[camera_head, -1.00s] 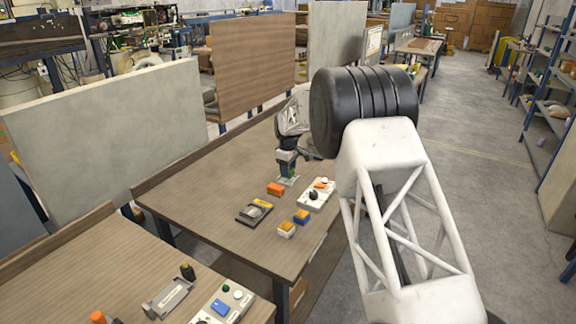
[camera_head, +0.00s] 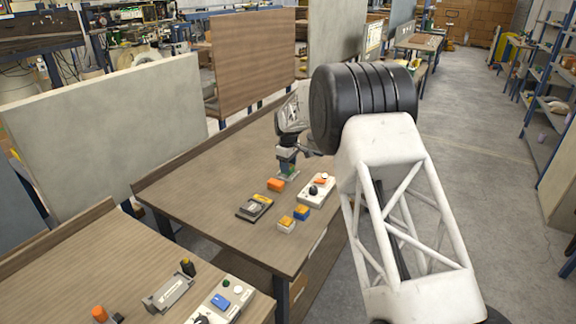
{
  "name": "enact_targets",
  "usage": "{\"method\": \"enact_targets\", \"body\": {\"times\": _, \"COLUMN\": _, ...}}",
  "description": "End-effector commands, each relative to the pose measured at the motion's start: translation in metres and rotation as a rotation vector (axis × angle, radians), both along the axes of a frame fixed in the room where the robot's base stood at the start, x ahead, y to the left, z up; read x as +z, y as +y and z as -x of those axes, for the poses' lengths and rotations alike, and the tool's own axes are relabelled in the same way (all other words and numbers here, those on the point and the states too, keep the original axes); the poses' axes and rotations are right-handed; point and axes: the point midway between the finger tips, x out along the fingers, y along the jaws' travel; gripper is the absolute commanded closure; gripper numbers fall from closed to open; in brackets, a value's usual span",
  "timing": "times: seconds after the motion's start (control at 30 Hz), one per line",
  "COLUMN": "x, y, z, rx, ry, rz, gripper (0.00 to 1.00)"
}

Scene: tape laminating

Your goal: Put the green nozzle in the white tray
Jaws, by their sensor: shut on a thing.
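My gripper (camera_head: 287,160) is over the far part of the middle table, pointing down, with its fingers close to the tabletop. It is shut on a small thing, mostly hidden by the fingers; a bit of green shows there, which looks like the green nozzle. A grey piece shows right under the fingers; I cannot tell whether the nozzle touches it. A white tray (camera_head: 310,200) lies to the right and nearer, holding a black round piece, a white round piece and an orange piece. The gripper is apart from this tray.
On the same table are an orange block (camera_head: 276,185), a dark grey device (camera_head: 255,207), a blue-and-orange block (camera_head: 302,213) and a white-and-orange block (camera_head: 286,225). The near table (camera_head: 90,265) holds another white tray with green, white and blue pieces. The table's left half is clear.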

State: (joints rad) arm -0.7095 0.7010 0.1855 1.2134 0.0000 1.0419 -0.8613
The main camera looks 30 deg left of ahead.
Motion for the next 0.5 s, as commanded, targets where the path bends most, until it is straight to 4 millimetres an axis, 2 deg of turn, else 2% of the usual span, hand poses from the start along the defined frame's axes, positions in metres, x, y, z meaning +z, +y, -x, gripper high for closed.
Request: {"method": "enact_targets", "body": {"times": 0.5, "x": -0.003, "y": 0.0001, "z": -0.0002, "rx": 0.0, "ry": -0.001, "rz": 0.0, "gripper": 0.86}}
